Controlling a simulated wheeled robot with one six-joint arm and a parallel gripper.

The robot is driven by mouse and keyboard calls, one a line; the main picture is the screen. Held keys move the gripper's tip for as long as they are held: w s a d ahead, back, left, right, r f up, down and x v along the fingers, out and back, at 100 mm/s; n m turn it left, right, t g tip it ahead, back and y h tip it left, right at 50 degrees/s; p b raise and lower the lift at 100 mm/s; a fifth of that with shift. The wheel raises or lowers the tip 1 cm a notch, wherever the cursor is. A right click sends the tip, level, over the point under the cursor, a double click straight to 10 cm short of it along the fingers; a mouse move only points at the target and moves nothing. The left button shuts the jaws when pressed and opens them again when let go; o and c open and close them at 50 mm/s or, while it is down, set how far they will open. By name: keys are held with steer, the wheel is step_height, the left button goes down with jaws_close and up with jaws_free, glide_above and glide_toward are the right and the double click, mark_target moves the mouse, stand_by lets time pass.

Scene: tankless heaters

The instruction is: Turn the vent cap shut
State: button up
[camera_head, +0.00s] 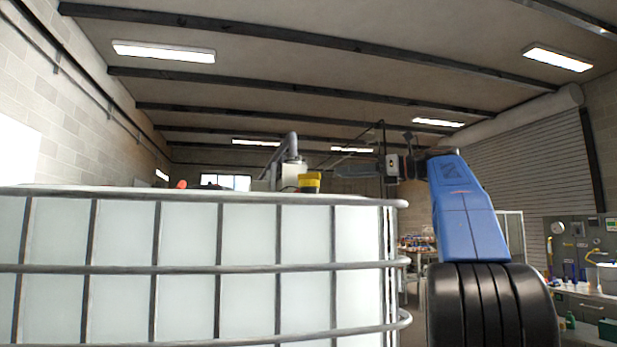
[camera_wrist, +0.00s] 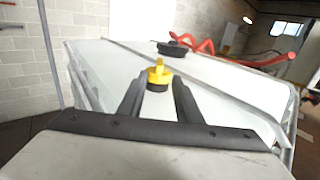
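The yellow cap (camera_head: 310,180) with a black lower part stands at the top of a white caged tank (camera_head: 248,235), and I take it to be the vent cap. In the wrist view the yellow cap (camera_wrist: 158,74) has a raised ridge on top and shows between the tips of my two dark fingers. My gripper (camera_wrist: 158,82) is open, with a gap between the fingers and nothing held. I cannot tell whether the fingertips reach beside the cap or stop short of it. In the head view my wrist is to the right of the cap.
A black lid (camera_wrist: 172,48) and a red hose-like thing (camera_wrist: 198,46) are farther back on the tank top. A grey pipe (camera_head: 291,146) rises behind the tank. Grey cage bars run around the tank. A workbench (camera_head: 590,300) stands at the far right.

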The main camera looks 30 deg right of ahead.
mark_target(298, 176)
steer(key=x, duration=1.2)
steer(key=shift+w+a, duration=0.2)
steer(key=shift+w, duration=0.1)
jaws_close()
